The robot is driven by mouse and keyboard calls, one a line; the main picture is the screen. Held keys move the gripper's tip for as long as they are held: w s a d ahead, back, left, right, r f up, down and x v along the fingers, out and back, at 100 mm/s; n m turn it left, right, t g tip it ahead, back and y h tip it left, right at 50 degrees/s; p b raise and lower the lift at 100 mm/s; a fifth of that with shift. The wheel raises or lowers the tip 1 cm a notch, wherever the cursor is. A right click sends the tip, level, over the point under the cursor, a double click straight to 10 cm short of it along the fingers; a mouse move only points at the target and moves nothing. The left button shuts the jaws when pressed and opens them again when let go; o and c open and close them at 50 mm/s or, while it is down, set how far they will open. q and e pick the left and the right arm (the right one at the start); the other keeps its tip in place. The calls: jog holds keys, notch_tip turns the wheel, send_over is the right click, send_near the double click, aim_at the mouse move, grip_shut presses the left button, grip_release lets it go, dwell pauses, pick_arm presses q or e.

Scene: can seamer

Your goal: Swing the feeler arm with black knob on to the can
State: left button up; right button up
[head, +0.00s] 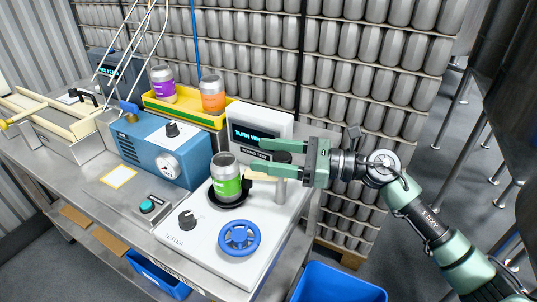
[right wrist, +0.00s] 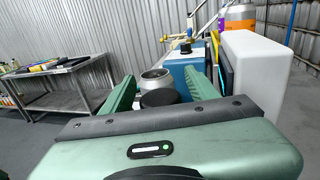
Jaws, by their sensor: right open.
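The open silver can with a green label (head: 226,183) stands upright on the black round plate of the white tester (head: 211,234). The feeler arm's black end (head: 247,187) is close beside the can's right side; I cannot tell if they touch. Its post (head: 280,191) stands to the right. The black knob (head: 283,158) is on top, partly hidden by my right gripper (head: 256,154). That gripper is open, with its fingers on either side of the knob. In the right wrist view the knob (right wrist: 160,98) is between the fingers, with the can (right wrist: 155,79) behind it. My left gripper is not in view.
A blue machine (head: 162,152) is at the left, with a yellow tray (head: 190,115) of cans behind.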

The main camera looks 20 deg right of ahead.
notch_tip(320, 180, up, 20)
dwell(0.6)
